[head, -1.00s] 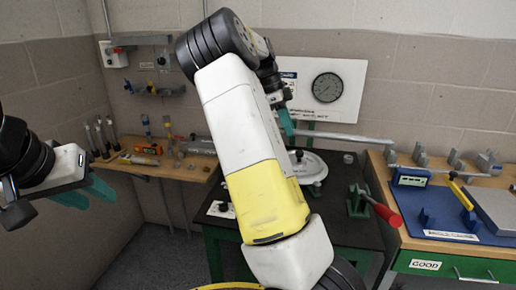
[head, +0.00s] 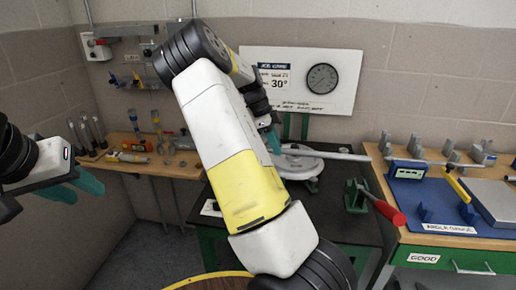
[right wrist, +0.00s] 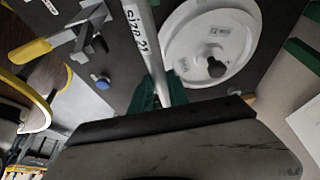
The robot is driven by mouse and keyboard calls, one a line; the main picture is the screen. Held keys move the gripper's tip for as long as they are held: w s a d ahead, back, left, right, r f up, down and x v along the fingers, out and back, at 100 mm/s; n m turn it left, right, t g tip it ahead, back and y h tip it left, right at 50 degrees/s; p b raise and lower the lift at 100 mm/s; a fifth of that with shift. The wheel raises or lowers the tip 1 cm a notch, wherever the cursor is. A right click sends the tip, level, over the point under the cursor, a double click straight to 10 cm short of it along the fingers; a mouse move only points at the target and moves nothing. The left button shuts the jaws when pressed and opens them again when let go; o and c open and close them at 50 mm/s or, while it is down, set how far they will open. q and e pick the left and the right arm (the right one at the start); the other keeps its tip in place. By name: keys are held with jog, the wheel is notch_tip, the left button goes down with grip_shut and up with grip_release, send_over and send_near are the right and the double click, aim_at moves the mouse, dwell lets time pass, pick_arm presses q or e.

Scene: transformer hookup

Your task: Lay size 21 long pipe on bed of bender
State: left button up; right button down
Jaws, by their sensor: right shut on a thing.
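My right gripper (head: 272,138) is shut on a long grey pipe (head: 328,152). In the right wrist view the pipe (right wrist: 145,40) bears the label "size 21" and runs between the green fingers (right wrist: 155,98). The bender has a white round disc (head: 304,166) on the dark table; the disc also shows in the right wrist view (right wrist: 205,35). In the head view the pipe passes just over the disc; I cannot tell whether they touch. My right arm hides part of the bender. My left gripper (head: 82,188) is open and empty, at the far left.
A green stand with a red handle (head: 385,208) is at the table's right side. The right bench has a blue board (head: 430,212) with a yellow lever and several grey blocks. A wooden shelf (head: 165,165) with tools is at the left. A "30°" sign (head: 290,80) hangs behind.

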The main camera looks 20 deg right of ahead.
jog(key=shift+f, duration=1.45)
jog(key=shift+r, duration=0.1)
jog(key=shift+f, duration=2.1)
jog(key=c, duration=1.2)
grip_release()
jog(key=v, duration=0.8)
